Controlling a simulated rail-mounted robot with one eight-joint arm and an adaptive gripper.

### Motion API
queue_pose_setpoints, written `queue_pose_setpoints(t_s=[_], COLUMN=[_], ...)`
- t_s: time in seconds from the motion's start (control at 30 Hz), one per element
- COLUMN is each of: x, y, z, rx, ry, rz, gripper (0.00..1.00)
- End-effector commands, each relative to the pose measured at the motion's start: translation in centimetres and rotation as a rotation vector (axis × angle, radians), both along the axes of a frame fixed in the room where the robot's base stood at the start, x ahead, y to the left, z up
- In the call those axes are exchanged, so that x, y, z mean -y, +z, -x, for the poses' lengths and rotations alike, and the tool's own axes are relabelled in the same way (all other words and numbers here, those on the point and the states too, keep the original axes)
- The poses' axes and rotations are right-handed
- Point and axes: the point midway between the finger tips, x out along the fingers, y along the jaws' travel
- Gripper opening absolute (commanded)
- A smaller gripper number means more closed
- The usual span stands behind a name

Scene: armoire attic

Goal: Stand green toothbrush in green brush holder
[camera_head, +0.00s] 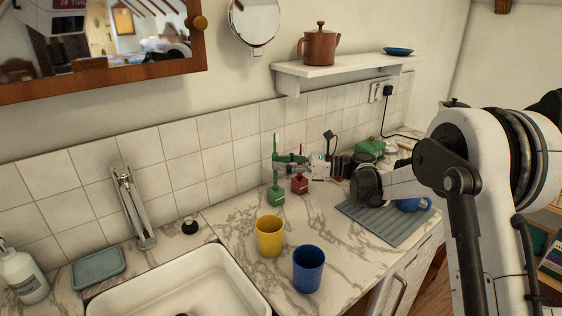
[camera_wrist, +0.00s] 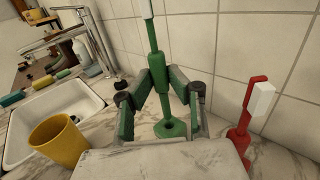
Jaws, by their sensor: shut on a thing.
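The green toothbrush (camera_wrist: 153,36) has a pale head and stands roughly upright between the fingers of my gripper (camera_wrist: 162,78), which is shut on it. In the head view the toothbrush (camera_head: 276,145) rises above the green brush holder (camera_head: 277,194), in line with it.
A red holder (camera_head: 299,184) stands close right of the green one; in the wrist view a red toothbrush (camera_wrist: 258,98) rises there. A yellow cup (camera_head: 269,237) and blue cup (camera_head: 308,268) stand in front. The tiled wall (camera_head: 228,150) is close behind. The sink (camera_head: 180,283) lies left.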

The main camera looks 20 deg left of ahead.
Motion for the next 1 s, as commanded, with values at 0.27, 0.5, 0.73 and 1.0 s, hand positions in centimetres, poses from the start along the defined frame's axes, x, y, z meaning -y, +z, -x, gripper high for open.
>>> queue_pose_setpoints(t_s=[0.27,0.5,0.73,1.0], x=[0.0,0.0,0.0,0.0], y=[-1.3,-2.3,-3.3,-4.5], z=[0.0,0.0,0.0,0.0], rx=[0.0,0.0,0.0,0.0], ry=[0.0,0.0,0.0,0.0], rz=[0.0,0.0,0.0,0.0], gripper=[0.0,0.0,0.0,0.0])
